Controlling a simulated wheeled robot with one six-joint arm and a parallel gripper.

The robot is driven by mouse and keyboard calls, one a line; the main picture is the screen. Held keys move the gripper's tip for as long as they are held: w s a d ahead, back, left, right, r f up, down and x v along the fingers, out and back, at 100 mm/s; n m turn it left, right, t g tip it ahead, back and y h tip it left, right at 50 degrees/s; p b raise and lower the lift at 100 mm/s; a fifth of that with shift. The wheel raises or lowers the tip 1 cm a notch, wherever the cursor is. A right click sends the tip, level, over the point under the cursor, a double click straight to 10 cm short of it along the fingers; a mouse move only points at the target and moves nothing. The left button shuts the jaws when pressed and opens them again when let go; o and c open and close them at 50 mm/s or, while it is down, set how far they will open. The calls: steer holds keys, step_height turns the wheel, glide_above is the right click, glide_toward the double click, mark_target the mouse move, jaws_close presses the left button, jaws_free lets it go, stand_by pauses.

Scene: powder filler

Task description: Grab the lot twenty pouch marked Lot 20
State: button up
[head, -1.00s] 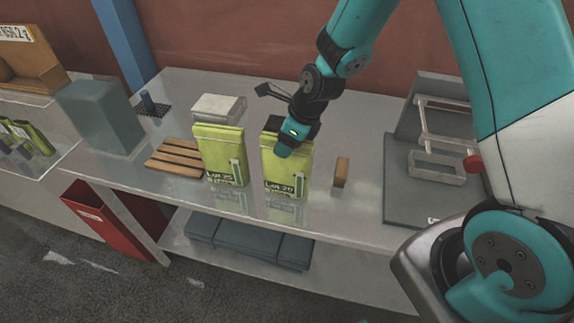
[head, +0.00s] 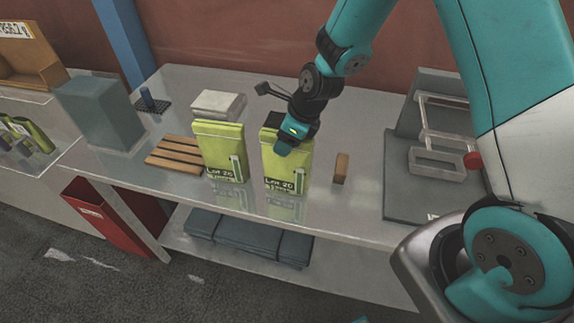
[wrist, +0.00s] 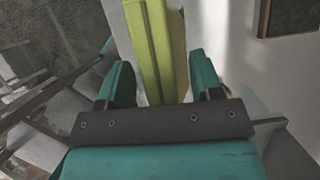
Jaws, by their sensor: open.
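A yellow-green pouch (head: 285,165) whose label reads Lot 20 stands upright near the front of the bench. A similar pouch (head: 218,150) stands to its left; the last digit of its lot number is hard to read. My gripper (head: 286,146) is at the upper part of the right pouch and hides some of it. In the wrist view, my open gripper (wrist: 162,76) has one finger on each side of the pouch (wrist: 152,42). Gaps show between pouch and fingers, narrower on the right.
A small brown block (head: 341,169) stands to the right of the pouches. A wooden slatted rack (head: 177,155) lies to the left, and a white box (head: 217,104) is behind. A grey stand with a clear frame (head: 437,160) is at the right. The bench front is clear.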

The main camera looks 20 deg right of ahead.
jaws_close()
